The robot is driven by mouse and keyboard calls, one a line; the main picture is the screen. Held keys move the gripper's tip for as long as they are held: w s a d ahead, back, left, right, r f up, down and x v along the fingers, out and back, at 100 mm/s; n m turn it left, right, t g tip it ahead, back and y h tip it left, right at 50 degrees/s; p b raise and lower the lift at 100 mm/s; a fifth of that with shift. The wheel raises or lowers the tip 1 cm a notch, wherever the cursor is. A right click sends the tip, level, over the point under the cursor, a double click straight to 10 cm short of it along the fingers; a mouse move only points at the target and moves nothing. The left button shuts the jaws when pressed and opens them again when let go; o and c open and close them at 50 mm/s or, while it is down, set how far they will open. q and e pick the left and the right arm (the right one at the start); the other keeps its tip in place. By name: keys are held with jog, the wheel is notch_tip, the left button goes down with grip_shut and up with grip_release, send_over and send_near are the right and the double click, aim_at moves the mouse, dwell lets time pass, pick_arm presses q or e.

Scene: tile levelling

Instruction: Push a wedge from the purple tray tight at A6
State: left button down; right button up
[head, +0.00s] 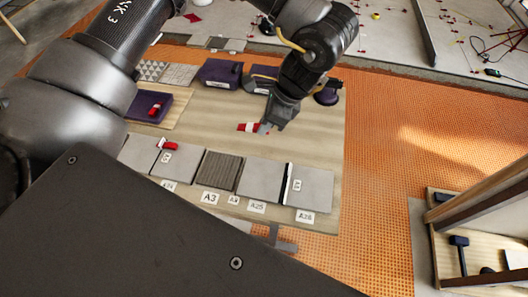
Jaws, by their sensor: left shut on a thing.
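My left gripper (266,127) is shut on a red and white wedge (247,127) above the bare wooden board, behind the row of tiles. The purple tray (139,103) lies at the left of the board with a red wedge (155,109) in it. Another red and white wedge (169,145) sits at the row's left part, by a joint between grey tiles. I cannot make out A6 for certain. My right gripper is not in view.
Dark purple blocks (219,74) and a round dark object (327,97) stand behind the board. Patterned tiles (180,75) lie at the back left. A wooden shelf unit (470,215) with a mallet (459,250) stands at the right. The orange floor between is clear.

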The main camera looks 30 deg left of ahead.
pick_arm(q)
jog(key=f+n+t+h+b, duration=0.1)
jog(key=f+n+h, duration=0.2)
jog(key=n, duration=0.8)
jog(key=w+a+f+n+h+b, duration=0.1)
jog(key=f+n+h+b, duration=0.1)
jog(key=f+n, duration=0.6)
jog(key=f+n+t+h+b, duration=0.1)
jog(key=f+n, duration=0.4)
jog(key=n, duration=1.1)
jog(key=shift+w+a+f+t+h+b, duration=0.2)
jog(key=shift+h+b, duration=0.15)
jog(key=shift+h, duration=0.35)
jog(key=shift+w+a+f+t+h+b, duration=0.1)
jog(key=shift+w+a+f+h+b, duration=0.15)
jog(key=shift+h, duration=0.45)
